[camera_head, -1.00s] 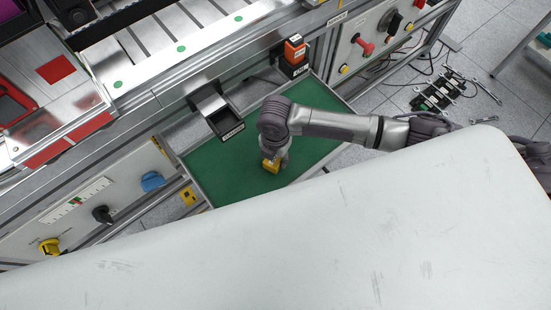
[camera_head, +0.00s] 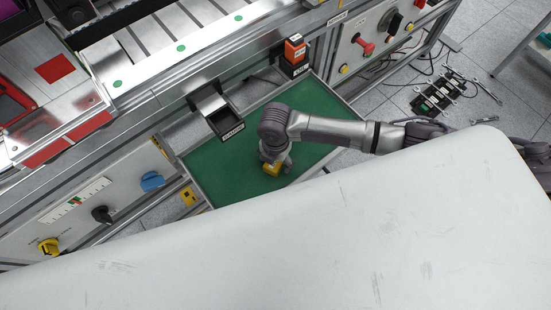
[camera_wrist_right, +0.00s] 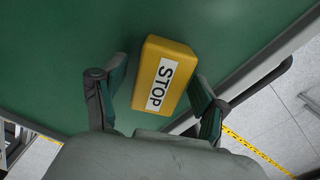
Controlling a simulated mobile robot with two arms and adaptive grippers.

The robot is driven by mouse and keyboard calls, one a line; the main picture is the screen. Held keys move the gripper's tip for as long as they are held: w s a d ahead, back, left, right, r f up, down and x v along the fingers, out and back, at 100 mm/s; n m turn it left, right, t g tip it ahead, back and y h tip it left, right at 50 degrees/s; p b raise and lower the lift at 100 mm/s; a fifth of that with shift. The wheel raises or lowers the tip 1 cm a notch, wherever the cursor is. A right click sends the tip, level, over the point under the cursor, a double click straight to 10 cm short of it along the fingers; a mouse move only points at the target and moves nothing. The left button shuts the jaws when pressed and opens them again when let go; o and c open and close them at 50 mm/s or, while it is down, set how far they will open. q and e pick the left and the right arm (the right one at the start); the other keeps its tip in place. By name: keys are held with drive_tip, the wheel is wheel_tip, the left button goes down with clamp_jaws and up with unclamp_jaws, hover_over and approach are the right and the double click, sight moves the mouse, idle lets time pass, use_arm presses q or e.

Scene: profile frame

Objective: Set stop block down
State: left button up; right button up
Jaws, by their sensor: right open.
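The yellow stop block (camera_wrist_right: 178,60), with a white STOP label, lies on the green tray (camera_wrist_right: 60,60) in the right wrist view. My right gripper (camera_wrist_right: 162,100) is open, with one finger on each side of the block and a visible gap to it. In the head view the block (camera_head: 272,169) shows small under my right gripper (camera_head: 275,163), on the green tray surface (camera_head: 220,165). The gripper and wrist hide part of the block there. My left gripper is in neither view.
A black labelled holder (camera_head: 226,122) and an orange block (camera_head: 294,50) in a second holder stand at the tray's back edge. A large white surface (camera_head: 300,240) fills the foreground. The green tray is bare around the block.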

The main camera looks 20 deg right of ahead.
wheel_tip(320, 180, up, 12)
drive_tip(key=p, duration=0.1)
drive_tip(key=shift+r, duration=0.15)
idle(0.7)
